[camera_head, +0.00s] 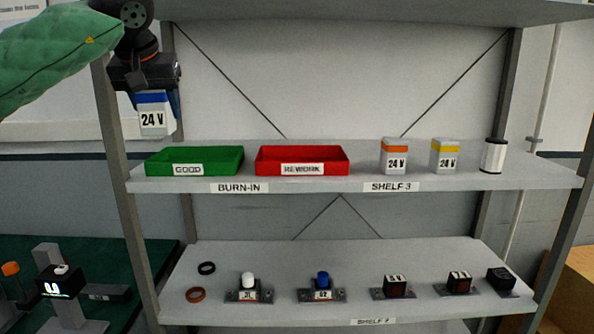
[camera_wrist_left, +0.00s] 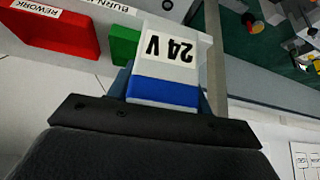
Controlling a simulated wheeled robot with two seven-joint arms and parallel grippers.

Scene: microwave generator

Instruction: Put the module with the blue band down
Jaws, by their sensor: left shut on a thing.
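The module with the blue band (camera_head: 153,118) is a small white block with a blue top band and a "24 V" label. My left gripper (camera_head: 150,92) is shut on it from above and holds it in the air, to the upper left of the green GOOD tray (camera_head: 222,165), near the left shelf post. In the left wrist view the module (camera_wrist_left: 172,55) shows with its label upside down, and the blue band lies nearest the gripper. The red REWORK tray (camera_head: 333,154) stands right of the green one. Both trays look empty. My right gripper is out of view.
Modules with an orange band (camera_head: 394,157) and a yellow band (camera_head: 444,156), and a white cylinder (camera_head: 493,156), stand on the upper shelf's right. The shelf between the red tray and orange module is clear. Several small parts stand on the lower shelf (camera_head: 280,257).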

